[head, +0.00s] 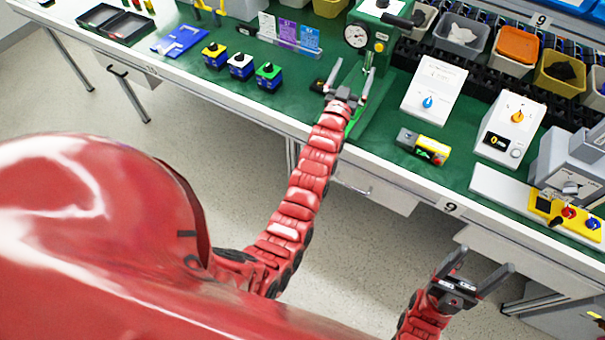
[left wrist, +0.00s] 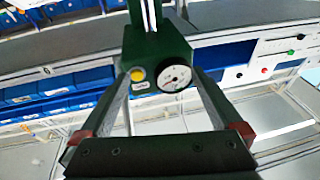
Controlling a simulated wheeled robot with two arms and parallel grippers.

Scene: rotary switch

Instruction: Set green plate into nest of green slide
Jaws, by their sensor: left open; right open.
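My left gripper (head: 350,76) is open in front of the green press (head: 356,37) with the round gauge. In the left wrist view its two fingers (left wrist: 165,95) stand apart below the press head (left wrist: 157,55), with nothing seen held between them. A bright green piece (head: 355,118), possibly the green slide, shows partly beside my left wrist; the arm hides the rest. A green-topped block with a black knob (head: 268,75) stands on the table left of this gripper. I cannot make out the green plate or the nest for certain. My right gripper (head: 487,261) is open and empty, off the table's front edge.
Yellow-topped (head: 215,54) and white-topped (head: 240,65) knob blocks stand left of the green-topped one. White panels with a blue knob (head: 428,102) and an orange knob (head: 517,117) stand right. A yellow device (head: 423,148) lies near the front edge. Bins line the back.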

